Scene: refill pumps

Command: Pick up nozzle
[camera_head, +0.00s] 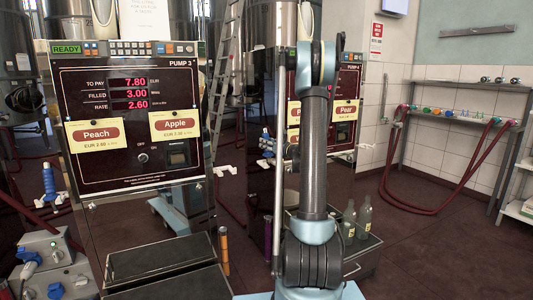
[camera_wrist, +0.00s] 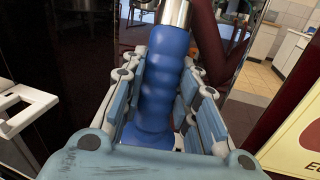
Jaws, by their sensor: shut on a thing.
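A blue ribbed nozzle grip (camera_wrist: 172,80) with a metal collar (camera_wrist: 174,12) stands between the jaws in the wrist view. My gripper (camera_wrist: 163,85) is shut on it, with light-blue finger pads along both sides. Its lower end is close to my palm. In the head view, my arm covers most of the gripper; a small blue and white patch (camera_head: 267,145) shows left of the arm, too small to tell what it is. Another blue nozzle (camera_head: 49,185) hangs at the left side of Pump 3 (camera_head: 130,120).
A white bracket (camera_wrist: 25,108) is close on the left in the wrist view, and a yellow label (camera_wrist: 295,150) is at right. Pump 4 (camera_head: 345,90) is behind my arm. A red hose (camera_head: 440,208) hangs from the rack.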

